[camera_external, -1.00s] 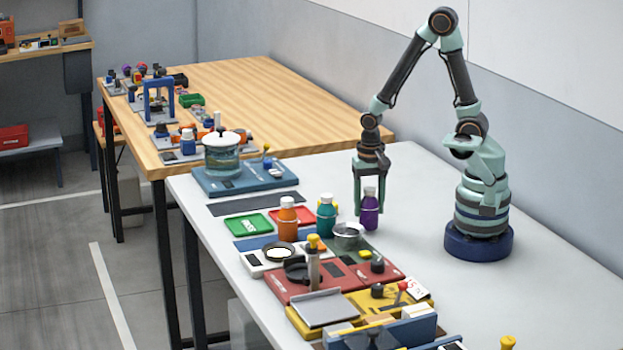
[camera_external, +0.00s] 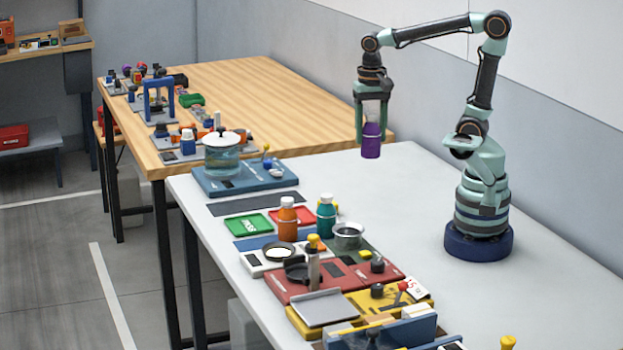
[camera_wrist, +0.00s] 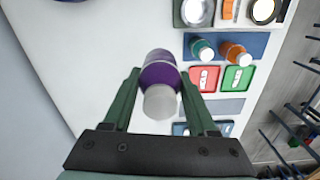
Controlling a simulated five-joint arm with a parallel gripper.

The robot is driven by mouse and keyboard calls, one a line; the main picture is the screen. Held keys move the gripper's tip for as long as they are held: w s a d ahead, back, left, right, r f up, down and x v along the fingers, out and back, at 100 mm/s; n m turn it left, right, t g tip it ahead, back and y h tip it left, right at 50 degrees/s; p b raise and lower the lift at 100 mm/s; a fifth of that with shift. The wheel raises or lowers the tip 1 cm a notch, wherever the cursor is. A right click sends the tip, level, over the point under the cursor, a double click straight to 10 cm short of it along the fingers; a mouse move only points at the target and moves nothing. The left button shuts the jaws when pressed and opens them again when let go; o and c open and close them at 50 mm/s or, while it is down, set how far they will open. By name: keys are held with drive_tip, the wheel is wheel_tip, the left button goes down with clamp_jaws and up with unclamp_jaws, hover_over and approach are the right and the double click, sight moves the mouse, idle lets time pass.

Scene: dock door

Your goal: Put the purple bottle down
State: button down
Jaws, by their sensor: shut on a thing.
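My gripper (camera_external: 372,112) is shut on the purple bottle (camera_external: 371,146) and holds it upright, well above the white table (camera_external: 420,190). In the wrist view the purple bottle (camera_wrist: 160,72) sits between the two green fingers of my gripper (camera_wrist: 160,95), its pale cap toward the camera. The teal bottle (camera_external: 326,216) and the orange bottle (camera_external: 287,219) stand together on the table, on a blue mat (camera_wrist: 222,45).
A green tray (camera_external: 248,225) and a red tray (camera_external: 293,215) lie near the two bottles. A pot (camera_external: 222,155) stands on a blue base further back. A metal bowl (camera_external: 347,236) is beside the teal bottle.

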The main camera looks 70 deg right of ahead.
drive_tip(key=shift+w+d+f+n, duration=0.15)
drive_tip(key=shift+w+n, duration=0.15)
drive_tip(key=shift+n, duration=0.2)
drive_tip(key=shift+w+a+f+n, duration=0.15)
drive_tip(key=shift+w+n, duration=0.1)
drive_tip(key=shift+n, duration=0.25)
drive_tip(key=w+d+f+n, duration=0.1)
drive_tip(key=w+f+n, duration=0.3)
drive_tip(key=n, duration=0.5)
drive_tip(key=s+r+n, duration=0.2)
drive_tip(key=s+a+r+n, duration=0.1)
drive_tip(key=s+r+n, duration=0.1)
drive_tip(key=n, duration=0.1)
drive_tip(key=shift+s+r+n, duration=0.1)
drive_tip(key=shift+r+n, duration=0.2)
drive_tip(key=shift+s+a+r+n, duration=0.1)
drive_tip(key=shift+s+r+n, duration=0.1)
drive_tip(key=shift+s+n, duration=0.1)
drive_tip(key=shift+s+f+n, duration=0.1)
drive_tip(key=shift+s+n, duration=0.05)
drive_tip(key=shift+n, duration=0.15)
wheel_tip(320, 180, down, 20)
drive_tip(key=shift+r, duration=0.2)
drive_tip(key=shift+f, duration=0.1)
